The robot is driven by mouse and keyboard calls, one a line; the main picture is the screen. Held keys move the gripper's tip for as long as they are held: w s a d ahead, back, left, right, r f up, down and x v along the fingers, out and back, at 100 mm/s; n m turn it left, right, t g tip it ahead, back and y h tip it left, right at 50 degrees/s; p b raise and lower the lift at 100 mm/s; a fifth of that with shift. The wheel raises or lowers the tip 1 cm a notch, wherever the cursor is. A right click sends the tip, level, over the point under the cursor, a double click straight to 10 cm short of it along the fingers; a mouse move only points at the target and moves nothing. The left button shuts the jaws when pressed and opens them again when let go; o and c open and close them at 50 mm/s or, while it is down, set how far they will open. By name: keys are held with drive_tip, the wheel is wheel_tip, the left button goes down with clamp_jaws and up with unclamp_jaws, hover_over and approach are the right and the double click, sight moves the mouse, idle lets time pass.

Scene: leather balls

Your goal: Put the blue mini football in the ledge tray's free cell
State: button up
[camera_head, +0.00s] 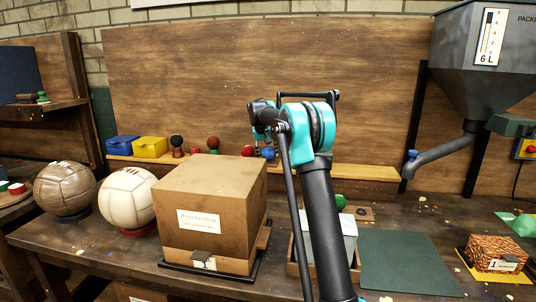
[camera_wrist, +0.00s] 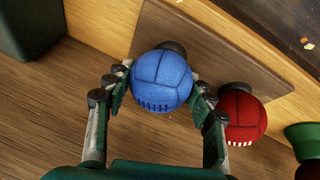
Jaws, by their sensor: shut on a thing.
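The blue mini football (camera_wrist: 162,80) is between the two fingers of my gripper (camera_wrist: 160,100) in the wrist view, with a finger pad on each side. In the head view the blue ball (camera_head: 268,153) shows small at the ledge, partly hidden by my arm. A brown board (camera_wrist: 222,70), perhaps the ledge tray, lies behind the ball in the wrist view. A dark round shape shows just behind the ball; I cannot tell whether it is a cell or whether the ball touches it. A red ball (camera_wrist: 240,112) sits to the right, with a similar dark shape behind it.
On the ledge (camera_head: 330,168) stand a blue box (camera_head: 122,146), a yellow box (camera_head: 150,147) and small balls on stands, one dark (camera_head: 177,141) and one red (camera_head: 213,142). A large cardboard box (camera_head: 212,200) stands in front. A hopper spout (camera_head: 440,152) hangs at right.

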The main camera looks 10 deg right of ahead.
drive_tip(key=o, duration=1.2)
drive_tip(key=shift+f, duration=0.1)
drive_tip(key=v, duration=1.2)
